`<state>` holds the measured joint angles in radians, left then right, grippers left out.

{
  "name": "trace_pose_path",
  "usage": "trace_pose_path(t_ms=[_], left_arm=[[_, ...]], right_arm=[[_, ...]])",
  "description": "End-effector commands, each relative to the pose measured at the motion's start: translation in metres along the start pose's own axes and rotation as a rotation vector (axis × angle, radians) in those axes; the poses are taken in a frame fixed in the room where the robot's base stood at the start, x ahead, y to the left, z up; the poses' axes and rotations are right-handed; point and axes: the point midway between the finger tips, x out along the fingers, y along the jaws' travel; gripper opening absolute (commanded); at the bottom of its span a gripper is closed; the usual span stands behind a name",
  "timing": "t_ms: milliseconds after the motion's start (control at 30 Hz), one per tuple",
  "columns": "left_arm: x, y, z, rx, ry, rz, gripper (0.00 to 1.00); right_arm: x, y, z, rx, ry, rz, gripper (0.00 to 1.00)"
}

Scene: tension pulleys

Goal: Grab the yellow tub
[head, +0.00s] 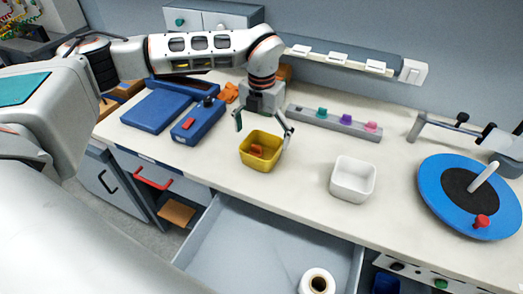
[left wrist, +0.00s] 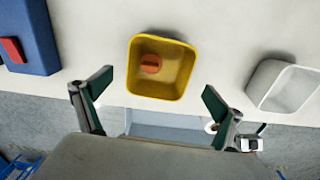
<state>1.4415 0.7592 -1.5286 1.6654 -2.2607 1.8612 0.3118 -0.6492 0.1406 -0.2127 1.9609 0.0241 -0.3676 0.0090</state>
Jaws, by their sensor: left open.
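The yellow tub (head: 268,161) stands on the white worktop near its front edge, with an orange piece (head: 257,151) inside. In the left wrist view the yellow tub (left wrist: 160,91) lies ahead of the fingertips, roughly midway between them, with the orange piece (left wrist: 150,64) in it. My left gripper (head: 264,124) is open and empty above the tub, pointing down. Its two fingers also show spread apart in the left wrist view (left wrist: 152,92). I see no contact with the tub. My right gripper is not in view.
A white tub (head: 352,180) stands to the right. A blue case (head: 197,122) with a red handle is at left. A grey rail with coloured knobs (head: 333,122) lies behind. A blue disc (head: 450,205) is far right. An open drawer (head: 250,245) holding a roll (head: 317,281) juts out in front.

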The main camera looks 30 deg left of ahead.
Motion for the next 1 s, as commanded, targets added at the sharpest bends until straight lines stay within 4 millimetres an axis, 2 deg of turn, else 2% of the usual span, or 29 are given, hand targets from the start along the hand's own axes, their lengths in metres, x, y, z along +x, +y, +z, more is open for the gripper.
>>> trace_pose_path(t_ms=[400,700,733,867,900,1000], left_arm=[[0.051,0.002,0.002,0.001,0.002,-0.002,0.95],[0.056,0.002,0.003,0.001,0.0,-0.002,0.95],[0.056,0.002,0.003,0.001,0.0,-0.002,0.9],[0.056,0.002,0.003,0.001,0.0,-0.002,0.56],[0.056,0.002,0.003,0.001,0.0,-0.002,0.51],[0.056,0.002,0.003,0.001,0.0,-0.002,0.51]], right_arm=[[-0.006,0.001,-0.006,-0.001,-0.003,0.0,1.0],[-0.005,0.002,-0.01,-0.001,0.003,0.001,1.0],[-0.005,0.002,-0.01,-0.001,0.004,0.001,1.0],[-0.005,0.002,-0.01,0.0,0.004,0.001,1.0],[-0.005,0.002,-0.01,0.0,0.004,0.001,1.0],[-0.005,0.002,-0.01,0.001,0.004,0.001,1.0]])
